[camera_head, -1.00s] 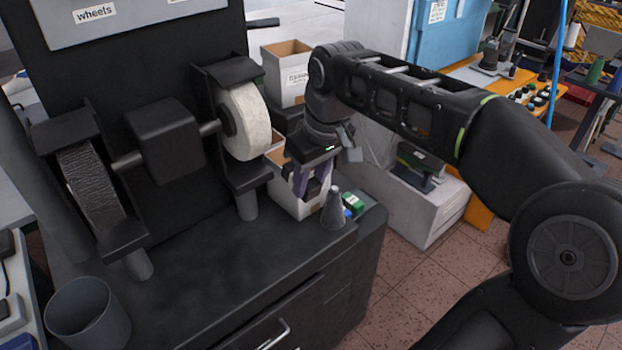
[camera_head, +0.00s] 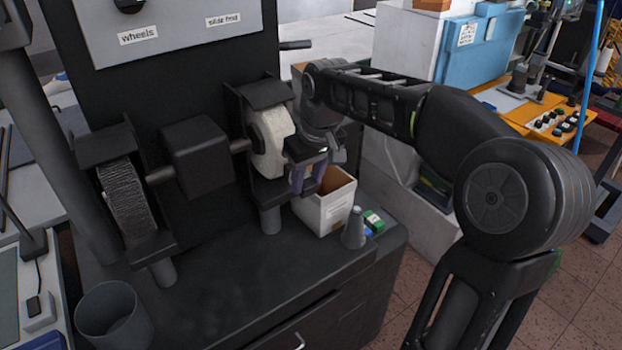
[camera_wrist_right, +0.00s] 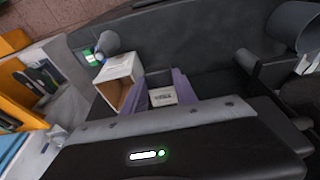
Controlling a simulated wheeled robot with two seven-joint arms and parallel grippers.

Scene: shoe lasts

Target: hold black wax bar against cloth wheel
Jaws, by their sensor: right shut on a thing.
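The cloth wheel (camera_head: 268,150) is the pale disc at the right end of the grinder's shaft, under a dark hood. My right gripper (camera_head: 308,184), with purple fingers, is at the wheel's lower right side and overlaps its edge in the head view. In the right wrist view the gripper (camera_wrist_right: 163,88) is shut on a dark block with a pale printed label, apparently the black wax bar (camera_wrist_right: 162,97). In the head view the bar is hidden by the gripper, and I cannot tell whether it touches the wheel. My left gripper is not in view.
A white open box (camera_head: 326,212) stands below and right of my right gripper. A grey cone (camera_head: 354,229) and a small green box (camera_head: 374,221) are beside it. A dark bristle wheel (camera_head: 127,198) is at left, a grey cup (camera_head: 113,318) in front. The bench's middle is clear.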

